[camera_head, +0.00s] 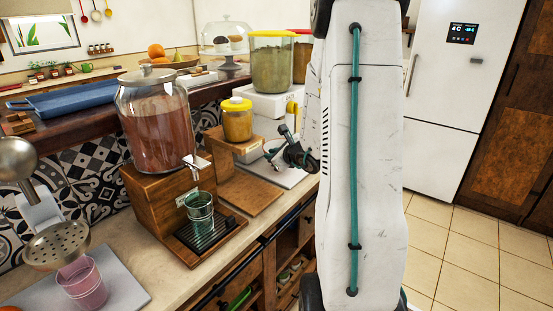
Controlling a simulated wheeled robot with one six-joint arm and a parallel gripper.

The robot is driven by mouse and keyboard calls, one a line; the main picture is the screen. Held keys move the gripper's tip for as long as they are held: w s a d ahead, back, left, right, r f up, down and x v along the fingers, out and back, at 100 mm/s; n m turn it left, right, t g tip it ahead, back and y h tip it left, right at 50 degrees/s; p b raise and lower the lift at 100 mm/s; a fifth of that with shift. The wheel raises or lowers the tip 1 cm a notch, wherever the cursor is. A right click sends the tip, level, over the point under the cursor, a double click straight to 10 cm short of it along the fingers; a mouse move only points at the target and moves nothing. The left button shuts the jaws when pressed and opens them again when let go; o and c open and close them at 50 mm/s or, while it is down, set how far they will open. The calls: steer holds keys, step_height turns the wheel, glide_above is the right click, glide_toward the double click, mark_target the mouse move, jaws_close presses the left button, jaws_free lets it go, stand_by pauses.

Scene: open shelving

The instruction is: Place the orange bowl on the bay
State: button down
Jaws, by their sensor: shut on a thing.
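My gripper (287,154) shows as a dark shape beside my white arm, above the back of the counter. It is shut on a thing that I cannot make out. No orange bowl can be clearly seen; my arm hides much of the area to the right of the gripper. A flat wooden board (250,196) lies bare in front of the small yellow-lidded jar (237,120) on its wooden stand, to the left of and nearer than the gripper. I cannot tell for sure whether this board is the bay.
A large glass dispenser (157,125) on a wooden base stands left of the board, with a green glass (200,213) on its drip tray. A pink cup (82,284) is at front left. Tall yellow- and red-lidded containers stand behind. A white fridge (460,80) is at right.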

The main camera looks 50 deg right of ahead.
steer(key=shift+w+d, duration=0.35)
steer(key=f, duration=0.3)
steer(key=shift+w+d+f, duration=0.25)
steer(key=shift+d+f, duration=0.1)
steer(key=shift+d, duration=0.05)
steer(key=shift+r, duration=0.1)
steer(key=c, duration=1.4)
jaws_free()
steer(key=shift+c, duration=0.2)
steer(key=shift+s, duration=0.1)
steer(key=v, duration=1.2)
